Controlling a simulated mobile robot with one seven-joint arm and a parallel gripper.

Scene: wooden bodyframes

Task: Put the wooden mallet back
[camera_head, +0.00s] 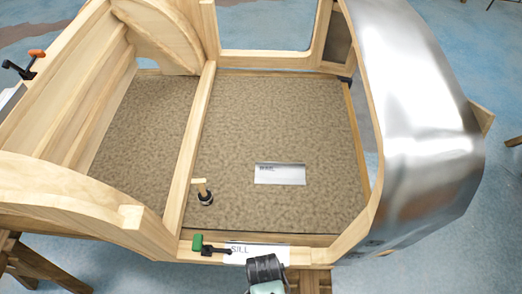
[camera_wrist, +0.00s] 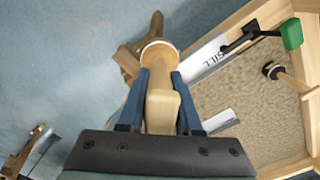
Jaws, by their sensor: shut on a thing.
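The wooden mallet (camera_wrist: 160,108) is in my gripper (camera_wrist: 160,80) in the wrist view. The blue fingers are shut on its pale handle, one on each side. Its round head with a pale rim shows just beyond the fingertips. I cannot see the mallet in the head view, where only part of my arm shows at the bottom edge. A second mallet (camera_head: 205,196) with a black head and a wooden handle stands on the speckled floor panel (camera_head: 300,130) inside the frame. It also shows in the wrist view (camera_wrist: 272,70), apart from my gripper.
A white label marked SILL (camera_head: 262,251) lies on the front sill. A green-handled clamp (camera_head: 197,243) grips the sill beside it. Another card (camera_head: 279,174) lies on the floor panel. A wooden crossbar (camera_head: 195,140) divides the frame. A curved metal panel (camera_head: 420,120) covers the right side.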

